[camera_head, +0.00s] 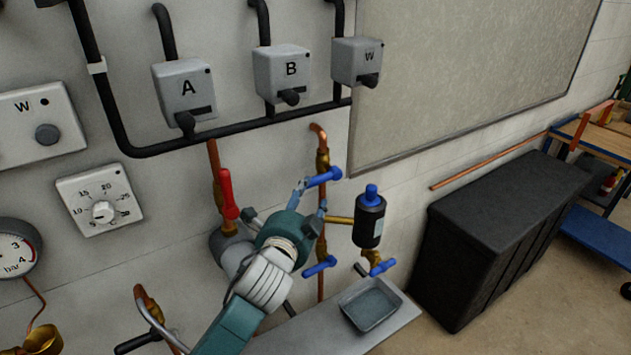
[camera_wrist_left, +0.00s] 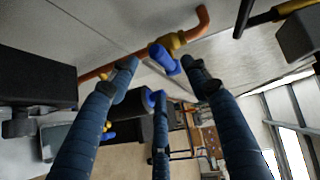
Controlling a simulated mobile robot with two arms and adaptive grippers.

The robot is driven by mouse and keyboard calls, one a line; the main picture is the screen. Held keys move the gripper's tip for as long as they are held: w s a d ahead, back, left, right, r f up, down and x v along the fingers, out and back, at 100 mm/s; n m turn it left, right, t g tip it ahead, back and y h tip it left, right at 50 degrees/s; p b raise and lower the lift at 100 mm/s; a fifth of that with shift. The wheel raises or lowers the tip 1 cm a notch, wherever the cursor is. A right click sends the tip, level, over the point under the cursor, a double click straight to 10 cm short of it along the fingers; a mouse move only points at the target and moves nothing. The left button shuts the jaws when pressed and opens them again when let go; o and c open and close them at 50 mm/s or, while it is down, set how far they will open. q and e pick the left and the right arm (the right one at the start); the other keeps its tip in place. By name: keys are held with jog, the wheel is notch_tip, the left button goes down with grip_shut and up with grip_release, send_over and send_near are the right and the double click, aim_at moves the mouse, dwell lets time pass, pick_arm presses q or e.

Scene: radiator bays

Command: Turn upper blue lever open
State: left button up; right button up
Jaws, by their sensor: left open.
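The upper blue lever (camera_head: 323,177) sits on a brass valve on the right copper pipe, slanting up to the right in the head view. My left gripper (camera_head: 310,202) is just below and left of it, with its fingers pointing up toward it. In the left wrist view the blue lever (camera_wrist_left: 164,60) lies between the tips of two spread fingers of my left gripper (camera_wrist_left: 158,66), with a third finger below. The gripper is open and not closed on the lever. Whether a finger touches the lever cannot be told. My right gripper is not in view.
A lower blue lever (camera_head: 320,266) sits on the same pipe. A black cylinder with a blue cap (camera_head: 370,215) juts out close to the right. A red lever (camera_head: 228,193) is at the left. A grey tray (camera_head: 371,305) is below; a black chest (camera_head: 500,240) stands at the right.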

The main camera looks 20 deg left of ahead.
aim_at(314, 185)
pick_arm(q)
jog(key=w, duration=0.2)
jog(key=w+p, duration=0.1)
jog(key=w, duration=0.2)
jog(key=w+f, duration=0.1)
jog(key=w, duration=0.1)
jog(key=shift+w+a+p, duration=0.15)
jog(key=shift+a+p, duration=0.25)
jog(key=shift+w+a+f, duration=0.1)
jog(key=shift+w+f, duration=0.05)
jog(key=shift+w, duration=0.45)
